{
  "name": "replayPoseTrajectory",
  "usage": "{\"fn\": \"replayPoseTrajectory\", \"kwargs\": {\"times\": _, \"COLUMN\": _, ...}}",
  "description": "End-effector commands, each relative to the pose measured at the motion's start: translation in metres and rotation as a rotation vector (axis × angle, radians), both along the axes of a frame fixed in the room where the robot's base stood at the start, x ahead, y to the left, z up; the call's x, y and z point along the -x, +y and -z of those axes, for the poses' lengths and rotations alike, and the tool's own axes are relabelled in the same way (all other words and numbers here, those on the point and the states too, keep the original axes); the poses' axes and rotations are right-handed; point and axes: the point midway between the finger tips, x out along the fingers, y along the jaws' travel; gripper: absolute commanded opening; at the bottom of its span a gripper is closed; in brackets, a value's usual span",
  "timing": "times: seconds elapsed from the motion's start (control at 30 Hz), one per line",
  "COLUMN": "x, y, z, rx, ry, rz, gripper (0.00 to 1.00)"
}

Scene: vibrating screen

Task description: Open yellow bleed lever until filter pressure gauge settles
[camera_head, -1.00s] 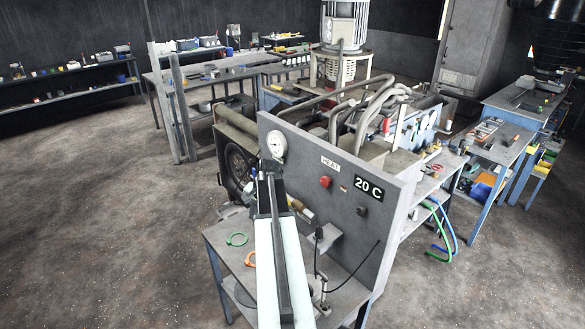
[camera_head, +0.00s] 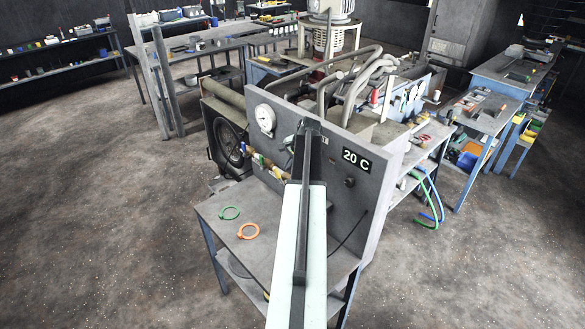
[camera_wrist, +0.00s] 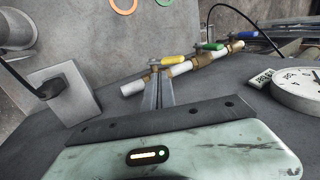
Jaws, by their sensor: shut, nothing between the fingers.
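In the wrist view, my gripper (camera_wrist: 158,76) is shut and empty. Its tips are close to a yellow lever (camera_wrist: 172,60) on a brass-and-white pipe; I cannot tell whether they touch. There my arm hides the gripper and nearby panel.
The bench under the panel carries a green ring (camera_head: 229,213) and an orange ring (camera_head: 248,231). A "20 C" display (camera_head: 357,160) is on the panel. In the wrist view, a grey box with a black cable (camera_wrist: 66,92) stands at left. Open floor lies left of the bench.

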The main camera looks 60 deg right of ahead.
Motion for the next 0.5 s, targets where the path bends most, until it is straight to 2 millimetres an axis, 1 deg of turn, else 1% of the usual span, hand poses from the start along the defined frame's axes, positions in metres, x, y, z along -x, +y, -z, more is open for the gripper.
{"fn": "replayPoseTrajectory", "kwargs": {"times": 0.03, "x": -0.006, "y": -0.003, "z": 0.021, "rx": 0.0, "ry": 0.0, "rz": -0.001, "gripper": 0.0}}
{"fn": "replayPoseTrajectory", "kwargs": {"times": 0.13, "x": -0.015, "y": -0.006, "z": 0.041, "rx": 0.001, "ry": 0.0, "rz": -0.002, "gripper": 0.0}}
{"fn": "replayPoseTrajectory", "kwargs": {"times": 0.2, "x": -0.027, "y": -0.01, "z": 0.045, "rx": 0.001, "ry": -0.001, "rz": -0.002, "gripper": 0.0}}
{"fn": "replayPoseTrajectory", "kwargs": {"times": 0.3, "x": -0.037, "y": -0.014, "z": 0.052, "rx": 0.001, "ry": -0.001, "rz": -0.001, "gripper": 0.0}}
{"fn": "replayPoseTrajectory", "kwargs": {"times": 0.4, "x": -0.042, "y": -0.015, "z": 0.054, "rx": 0.001, "ry": -0.001, "rz": -0.001, "gripper": 0.0}}
{"fn": "replayPoseTrajectory", "kwargs": {"times": 0.5, "x": -0.042, "y": -0.014, "z": 0.052, "rx": 0.001, "ry": -0.001, "rz": -0.001, "gripper": 0.0}}
